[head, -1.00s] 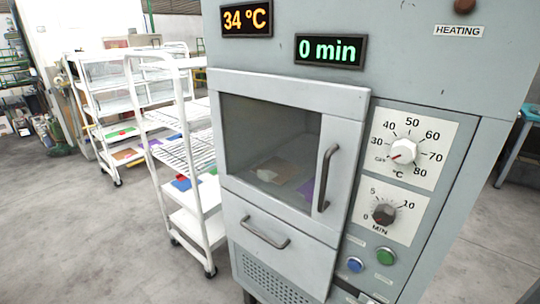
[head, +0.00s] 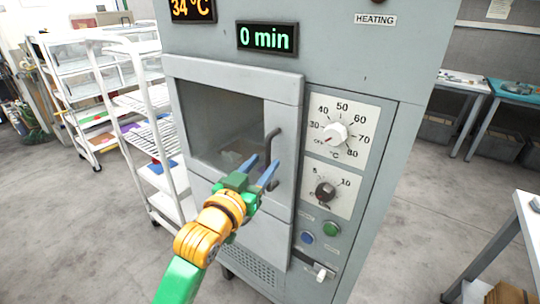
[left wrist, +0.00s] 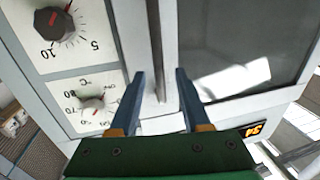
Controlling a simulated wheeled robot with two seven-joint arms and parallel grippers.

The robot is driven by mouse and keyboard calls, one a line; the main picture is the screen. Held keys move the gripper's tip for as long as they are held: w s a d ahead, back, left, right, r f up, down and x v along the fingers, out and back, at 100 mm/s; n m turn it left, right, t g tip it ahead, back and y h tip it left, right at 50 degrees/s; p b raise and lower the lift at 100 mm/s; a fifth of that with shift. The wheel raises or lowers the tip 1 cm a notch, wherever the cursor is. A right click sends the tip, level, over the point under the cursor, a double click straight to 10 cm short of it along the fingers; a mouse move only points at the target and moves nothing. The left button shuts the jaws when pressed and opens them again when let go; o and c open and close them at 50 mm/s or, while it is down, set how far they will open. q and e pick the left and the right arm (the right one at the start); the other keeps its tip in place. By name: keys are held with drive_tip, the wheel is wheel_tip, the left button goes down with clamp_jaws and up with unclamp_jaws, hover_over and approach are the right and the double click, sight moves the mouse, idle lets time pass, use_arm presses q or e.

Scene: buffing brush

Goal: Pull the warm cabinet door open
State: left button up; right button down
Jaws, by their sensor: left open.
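The warm cabinet (head: 345,95) is grey, and its windowed door (head: 185,70) is shut. A dark vertical bar handle (head: 276,141) is on the door's right side. My left gripper (head: 264,160) is open in front of the handle, its two blue fingers pointing at it. In the left wrist view the handle (left wrist: 155,40) runs between the two fingertips (left wrist: 158,72), with space on both sides. I cannot tell how deep the fingers reach around it. My right gripper is not in view.
White rack trolleys (head: 130,100) stand left of the cabinet. Dials (head: 335,133) and buttons (head: 308,238) are right of the door. A table (head: 525,215) edge is at the lower right. Grey floor is open between the cabinet and that table.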

sight(267, 160)
use_arm(q)
drive_tip(key=x, duration=0.2)
drive_tip(key=shift+w+d, duration=0.15)
drive_tip(key=shift+w, duration=0.1)
drive_tip(key=shift+w+d, duration=0.25)
clamp_jaws()
idle(1.1)
